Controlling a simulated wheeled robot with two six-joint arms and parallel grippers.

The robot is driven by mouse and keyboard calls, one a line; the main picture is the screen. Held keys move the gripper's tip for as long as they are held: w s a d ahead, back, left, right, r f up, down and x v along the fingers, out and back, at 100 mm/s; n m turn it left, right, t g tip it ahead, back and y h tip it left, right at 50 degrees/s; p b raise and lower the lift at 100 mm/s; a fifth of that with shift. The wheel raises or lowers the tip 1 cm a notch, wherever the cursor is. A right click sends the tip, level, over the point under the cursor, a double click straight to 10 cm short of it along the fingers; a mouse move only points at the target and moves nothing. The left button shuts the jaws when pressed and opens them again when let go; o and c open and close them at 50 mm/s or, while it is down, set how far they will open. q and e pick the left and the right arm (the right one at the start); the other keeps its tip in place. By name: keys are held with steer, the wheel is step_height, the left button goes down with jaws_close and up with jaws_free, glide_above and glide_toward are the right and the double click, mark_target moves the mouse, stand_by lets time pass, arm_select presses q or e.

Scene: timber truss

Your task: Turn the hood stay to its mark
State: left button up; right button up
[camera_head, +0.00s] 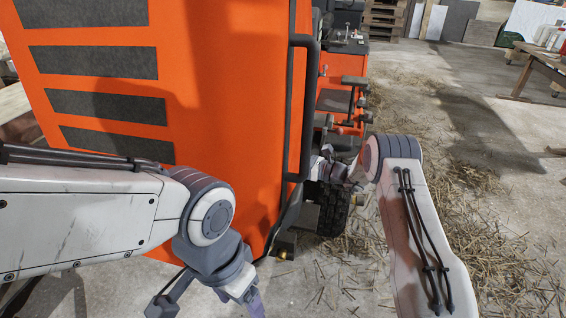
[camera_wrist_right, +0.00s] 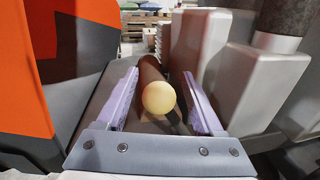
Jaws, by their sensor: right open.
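The orange hood (camera_head: 220,110) with dark slots stands upright and fills the left of the head view. It also shows at the left edge of the right wrist view (camera_wrist_right: 85,12). My right gripper (camera_wrist_right: 160,78) is open. A cream ball knob (camera_wrist_right: 159,98) on a brown rod (camera_wrist_right: 149,70) lies between its two lilac fingers, with gaps at both sides. I cannot tell whether this is the hood stay, and no mark is visible. My left gripper (camera_head: 250,302) hangs in front of the hood near the bottom edge; its fingers are mostly cut off.
A black bar (camera_head: 304,110) runs down the hood's right edge. A dark tyre (camera_head: 333,208) stands below my right wrist. Pale block shapes (camera_wrist_right: 262,85) crowd the right of the wrist view. Straw-strewn floor (camera_head: 480,215) is open to the right, before a bench (camera_head: 540,62).

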steer(key=shift+w+a, duration=0.1)
steer(key=shift+a, duration=0.15)
jaws_close()
stand_by(1.4)
